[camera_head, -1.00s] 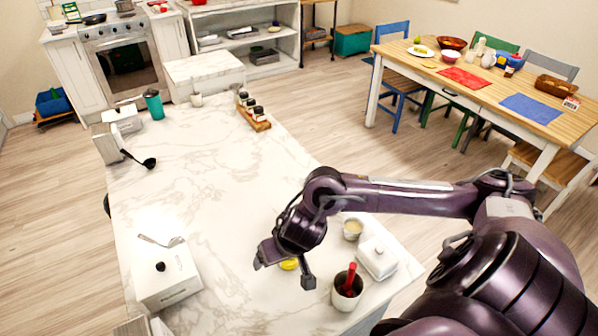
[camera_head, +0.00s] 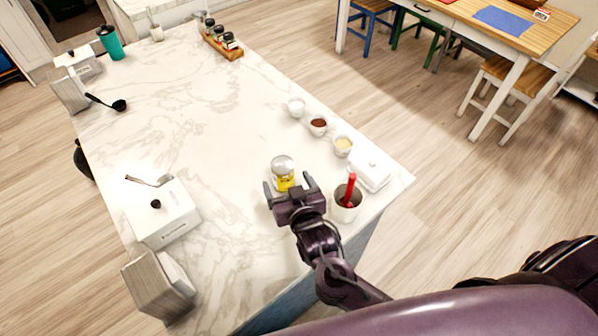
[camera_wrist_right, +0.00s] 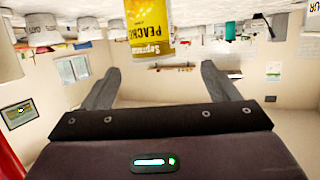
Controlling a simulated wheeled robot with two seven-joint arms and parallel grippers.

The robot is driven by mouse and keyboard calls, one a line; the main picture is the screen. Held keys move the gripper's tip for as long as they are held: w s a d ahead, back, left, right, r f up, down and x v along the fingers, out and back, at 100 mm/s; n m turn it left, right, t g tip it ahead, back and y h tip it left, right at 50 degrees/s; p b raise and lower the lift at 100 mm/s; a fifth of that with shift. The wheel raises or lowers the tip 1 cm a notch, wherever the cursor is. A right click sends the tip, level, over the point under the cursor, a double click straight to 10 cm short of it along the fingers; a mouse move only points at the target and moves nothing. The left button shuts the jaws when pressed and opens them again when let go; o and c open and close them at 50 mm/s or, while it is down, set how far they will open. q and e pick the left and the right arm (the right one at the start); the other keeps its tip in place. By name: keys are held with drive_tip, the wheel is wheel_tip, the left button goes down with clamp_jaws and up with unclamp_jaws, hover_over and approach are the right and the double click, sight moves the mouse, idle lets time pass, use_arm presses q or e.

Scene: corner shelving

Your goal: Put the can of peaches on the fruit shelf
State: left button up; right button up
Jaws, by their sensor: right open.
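The can of peaches (camera_head: 283,174) stands upright on the white marble counter (camera_head: 220,135), silver on top with a yellow label. My right gripper (camera_head: 291,187) is open just in front of it, with its fingers pointing toward the can. In the right wrist view the can (camera_wrist_right: 149,27) appears upside down, its label reading "PEACHES", ahead of and between the two spread fingers (camera_wrist_right: 158,85). I cannot tell whether a finger touches it. My left gripper is not in view. No fruit shelf shows clearly.
Small bowls (camera_head: 318,125) line the right edge. A white canister (camera_head: 162,213) stands left. The counter's middle is clear.

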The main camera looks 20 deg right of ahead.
sight(282, 164)
drive_tip(key=shift+w+d+f+h, duration=0.2)
drive_tip(key=shift+w+d+f, duration=0.1)
drive_tip(key=shift+w, duration=0.3)
drive_tip(key=shift+w+d+f+h, duration=0.2)
drive_tip(key=shift+w+f, duration=0.05)
drive_tip(key=shift+w, duration=0.3)
drive_tip(key=shift+w+p, duration=0.5)
drive_tip(key=x, duration=0.2)
drive_tip(key=p+x, duration=0.1)
drive_tip(key=shift+w+a+f, duration=0.2)
drive_tip(key=shift+w, duration=0.1)
drive_tip(key=shift+w+f, duration=0.2)
drive_tip(key=shift+w, duration=0.25)
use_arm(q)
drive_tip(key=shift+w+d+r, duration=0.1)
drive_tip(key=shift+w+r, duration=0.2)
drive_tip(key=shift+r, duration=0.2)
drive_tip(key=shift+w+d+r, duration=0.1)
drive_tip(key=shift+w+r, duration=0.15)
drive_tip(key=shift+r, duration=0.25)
use_arm(e)
drive_tip(key=c, duration=1.1)
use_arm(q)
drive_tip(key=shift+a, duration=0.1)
use_arm(e)
drive_tip(key=shift+c, duration=1.4)
drive_tip(key=shift+r, duration=0.1)
